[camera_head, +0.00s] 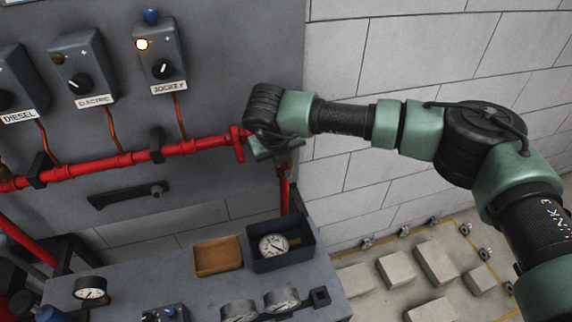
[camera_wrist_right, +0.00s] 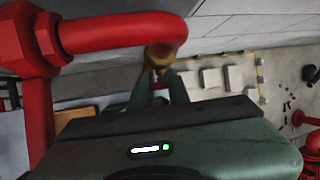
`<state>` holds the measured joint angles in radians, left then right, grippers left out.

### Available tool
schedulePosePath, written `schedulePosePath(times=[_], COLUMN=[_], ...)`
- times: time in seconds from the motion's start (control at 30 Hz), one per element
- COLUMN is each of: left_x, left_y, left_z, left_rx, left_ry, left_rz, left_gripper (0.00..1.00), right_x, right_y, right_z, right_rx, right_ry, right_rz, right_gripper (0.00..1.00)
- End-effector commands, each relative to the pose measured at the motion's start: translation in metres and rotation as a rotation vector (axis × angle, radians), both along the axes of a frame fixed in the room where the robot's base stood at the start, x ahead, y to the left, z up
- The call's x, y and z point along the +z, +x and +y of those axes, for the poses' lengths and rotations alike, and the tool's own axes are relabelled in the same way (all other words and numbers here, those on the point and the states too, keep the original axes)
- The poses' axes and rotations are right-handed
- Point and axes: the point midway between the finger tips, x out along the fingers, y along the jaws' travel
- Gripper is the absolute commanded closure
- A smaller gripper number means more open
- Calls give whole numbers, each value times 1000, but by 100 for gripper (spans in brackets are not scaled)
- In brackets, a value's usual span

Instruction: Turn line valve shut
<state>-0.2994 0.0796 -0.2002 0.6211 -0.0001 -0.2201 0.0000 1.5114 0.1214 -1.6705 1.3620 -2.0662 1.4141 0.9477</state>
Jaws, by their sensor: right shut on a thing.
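The red line pipe (camera_head: 110,160) runs along the grey panel to a red flange at its right end, in the head view. My right gripper (camera_head: 262,150) is beside that end, mostly hidden behind its own wrist. In the right wrist view, the red pipe (camera_wrist_right: 120,33) bends down to a brass-coloured line valve (camera_wrist_right: 164,52). The two green fingers of my right gripper (camera_wrist_right: 159,82) reach up to the valve and are shut on a small part below the brass body. The exact grip and the handle's angle are mostly hidden. My left gripper is not in view.
Three control boxes, including the jockey box (camera_head: 158,58) with a lit lamp, sit on the panel. A grey bench (camera_head: 215,288) below holds an orange tray (camera_head: 218,256), a dark box (camera_head: 283,262) with a gauge, and other gauges. Pale blocks (camera_head: 436,262) lie on the floor at right.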

Motion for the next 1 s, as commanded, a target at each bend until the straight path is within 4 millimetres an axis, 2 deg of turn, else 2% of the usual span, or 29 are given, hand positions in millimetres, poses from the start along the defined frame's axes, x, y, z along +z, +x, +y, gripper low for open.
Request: schedulePosePath(times=[0.33, 0.37, 0.4, 0.43, 0.77, 0.87, 1.0], left_x=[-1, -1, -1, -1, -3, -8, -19], left_y=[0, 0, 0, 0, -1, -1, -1], left_z=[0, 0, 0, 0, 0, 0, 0], left_rx=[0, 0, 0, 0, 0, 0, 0], left_ry=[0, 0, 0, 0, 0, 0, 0], left_rz=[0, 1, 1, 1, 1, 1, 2], left_gripper=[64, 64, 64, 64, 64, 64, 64], right_x=[2, 1, 1, 1, 2, 9, 30], right_y=[0, 0, 0, 0, -1, -5, -15], right_z=[1, 1, 1, 1, 1, 3, 5], right_rx=[1, 1, 1, 1, 1, 2, 4], right_ry=[-8, -8, -8, -8, -7, -6, -5], right_rz=[-6, -6, -6, -5, -3, -5, -7], right_gripper=[100, 75, 63, 61, 61, 61, 61])
